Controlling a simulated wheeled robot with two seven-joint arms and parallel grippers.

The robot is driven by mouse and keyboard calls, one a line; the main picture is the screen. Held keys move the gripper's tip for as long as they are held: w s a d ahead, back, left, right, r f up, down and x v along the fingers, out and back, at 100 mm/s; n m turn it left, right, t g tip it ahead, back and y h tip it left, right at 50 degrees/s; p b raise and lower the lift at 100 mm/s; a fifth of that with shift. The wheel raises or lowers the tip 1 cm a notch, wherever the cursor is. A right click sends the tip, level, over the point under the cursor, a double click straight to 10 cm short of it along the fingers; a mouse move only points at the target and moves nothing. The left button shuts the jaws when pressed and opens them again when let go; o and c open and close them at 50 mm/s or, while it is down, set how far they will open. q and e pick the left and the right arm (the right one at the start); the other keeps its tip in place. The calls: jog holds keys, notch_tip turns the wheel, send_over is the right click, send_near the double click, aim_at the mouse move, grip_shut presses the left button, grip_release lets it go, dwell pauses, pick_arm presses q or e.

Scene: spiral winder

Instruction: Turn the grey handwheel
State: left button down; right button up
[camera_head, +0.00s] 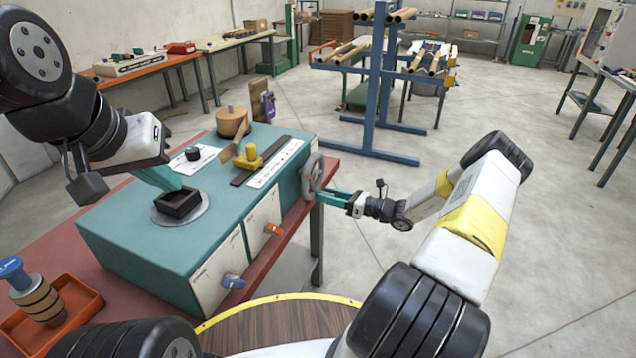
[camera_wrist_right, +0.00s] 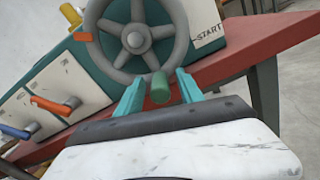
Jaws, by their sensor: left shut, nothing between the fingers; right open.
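My right gripper (camera_head: 322,192) is open at the wheel. In the wrist view its teal fingertips (camera_wrist_right: 159,84) stand on either side of the green handle, with gaps visible. My left gripper (camera_head: 176,188) is shut and empty, over or at a black square socket (camera_head: 180,206) on the winder's top; whether it touches cannot be told.
The winder stands on a red bench (camera_head: 60,240). Its front has an orange lever (camera_head: 273,229) and a blue lever (camera_head: 233,282). A blue tube rack (camera_head: 375,90) stands behind. Floor to the right is clear.

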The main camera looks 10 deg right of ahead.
grip_shut()
dwell(1.4)
